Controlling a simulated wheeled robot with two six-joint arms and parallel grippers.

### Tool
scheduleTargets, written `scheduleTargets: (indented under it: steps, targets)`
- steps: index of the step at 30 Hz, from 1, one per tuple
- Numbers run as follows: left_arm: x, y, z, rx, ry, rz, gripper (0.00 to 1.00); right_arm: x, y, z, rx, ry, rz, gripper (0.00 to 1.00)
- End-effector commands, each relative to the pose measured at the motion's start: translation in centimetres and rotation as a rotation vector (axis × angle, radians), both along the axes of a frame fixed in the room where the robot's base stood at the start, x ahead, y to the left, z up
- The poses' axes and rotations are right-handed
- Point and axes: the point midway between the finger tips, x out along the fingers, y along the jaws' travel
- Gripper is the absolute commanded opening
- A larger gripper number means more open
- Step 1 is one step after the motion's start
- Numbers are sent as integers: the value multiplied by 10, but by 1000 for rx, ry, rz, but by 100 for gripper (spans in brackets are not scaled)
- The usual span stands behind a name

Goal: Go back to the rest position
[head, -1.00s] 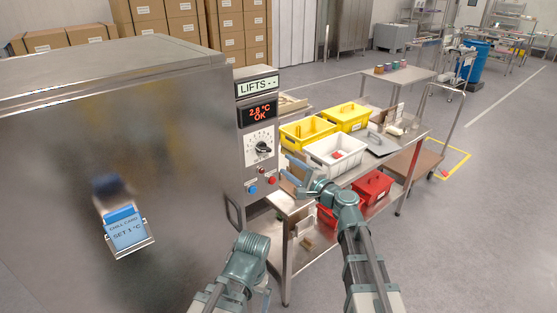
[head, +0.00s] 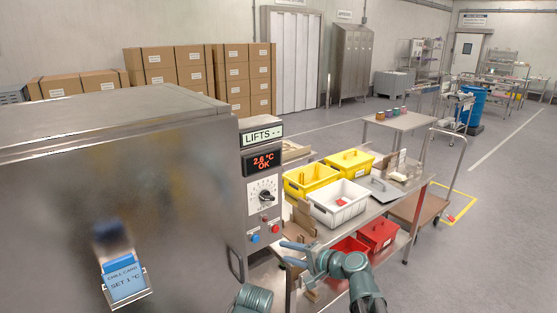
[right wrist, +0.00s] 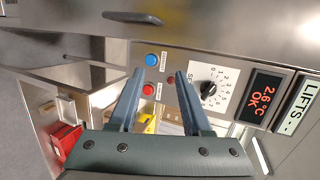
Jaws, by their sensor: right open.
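My right gripper (head: 290,254) is open and empty in the head view, in front of the steel table and right of the control panel. In the right wrist view its two fingers (right wrist: 157,92) stand apart, with the red button (right wrist: 148,89) and the blue button (right wrist: 152,60) beyond them and the dial (right wrist: 208,91) to the right. My left arm shows only as a rounded link (head: 252,298) at the bottom edge of the head view. The left gripper is out of view.
The steel cabinet (head: 120,180) fills the left, with a card holder (head: 124,282) on its front. Its display (head: 263,162) reads 2.6 °C OK. Open floor (head: 480,250) lies right.

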Motion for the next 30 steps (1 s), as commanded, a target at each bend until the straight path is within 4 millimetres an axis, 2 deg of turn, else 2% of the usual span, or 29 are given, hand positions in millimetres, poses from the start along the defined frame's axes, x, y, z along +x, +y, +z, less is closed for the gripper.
scheduleTargets:
  steps: [1, 4, 6, 9, 13, 18, 19, 21, 24, 30]
  targets:
    - [0, 0, 0, 0, 0, 0, 100, -18, 3, -20, -123, 13, 66, 49]
    - [0, 0, 0, 0, 0, 0, 100, -51, -3, -63, -381, 56, 205, 49]
    - [0, 0, 0, 0, 0, 0, 100, -73, -15, -89, -548, 98, 295, 49]
    - [0, 0, 0, 0, 0, 0, 100, -102, -39, -117, -756, 165, 406, 49]
    - [0, 0, 0, 0, 0, 0, 100, -133, -73, -138, -970, 257, 519, 49]
    - [0, 0, 0, 0, 0, 0, 100, -169, -118, -147, -1202, 389, 635, 49]
    - [0, 0, -2, 0, 0, 0, 100, -173, -114, -150, -1222, 393, 660, 49]
    - [0, 0, -6, 0, 0, 0, 100, -179, -91, -154, -1239, 375, 716, 49]
    - [0, 0, -10, 0, 0, 0, 100, -190, -67, -158, -1270, 363, 789, 49]
    - [0, 0, -17, 0, 0, 1, 100, -214, -27, -164, -1329, 340, 915, 49]
